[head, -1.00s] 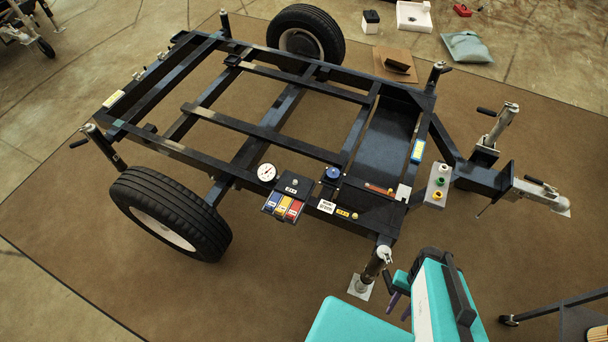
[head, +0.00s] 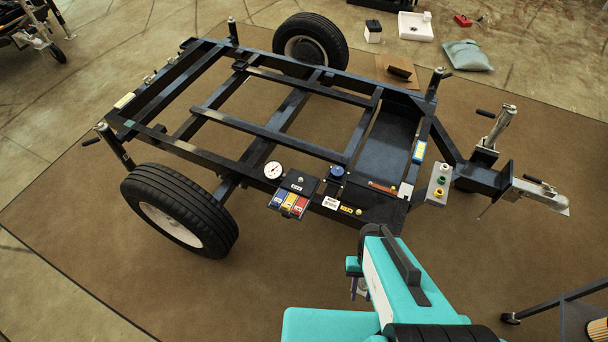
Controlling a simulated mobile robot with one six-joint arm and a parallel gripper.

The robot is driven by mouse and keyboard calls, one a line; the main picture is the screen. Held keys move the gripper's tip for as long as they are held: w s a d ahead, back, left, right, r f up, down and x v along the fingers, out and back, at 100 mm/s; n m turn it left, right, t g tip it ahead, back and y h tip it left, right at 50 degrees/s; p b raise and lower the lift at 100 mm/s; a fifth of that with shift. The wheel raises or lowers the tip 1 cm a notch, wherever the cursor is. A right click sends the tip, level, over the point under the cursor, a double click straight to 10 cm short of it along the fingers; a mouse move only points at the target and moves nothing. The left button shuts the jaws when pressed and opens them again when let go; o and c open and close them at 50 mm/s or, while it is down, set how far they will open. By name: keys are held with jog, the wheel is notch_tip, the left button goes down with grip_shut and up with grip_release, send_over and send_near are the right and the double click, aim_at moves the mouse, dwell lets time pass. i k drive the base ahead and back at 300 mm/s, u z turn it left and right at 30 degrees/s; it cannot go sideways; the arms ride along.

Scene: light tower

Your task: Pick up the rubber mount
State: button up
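I cannot pick out a rubber mount for certain in the head view. Several small parts sit on the dark trailer frame (head: 262,130), too small to identify as it. My gripper (head: 358,289) is at the lower middle, at the end of my teal arm, with slim purple fingers pointing down. It appears in front of the trailer's near side, apart from the small parts there. My arm partly hides it, and whether the fingers are open or shut is unclear.
The trailer's near wheel (head: 178,214) stands at left. A gauge (head: 273,170), coloured switches (head: 289,203) and a button box (head: 438,181) sit along the frame. A dark cart (head: 560,305) is at lower right. A cardboard sheet (head: 394,85) lies behind. Open brown mat lies in front.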

aim_at(337, 172)
jog(key=u, duration=0.35)
jog(key=k, duration=0.35)
jog(key=u, duration=1.8)
jog(key=k, duration=0.65)
jog(key=z, duration=0.45)
jog(key=i, duration=1.65)
jog(key=u, duration=0.25)
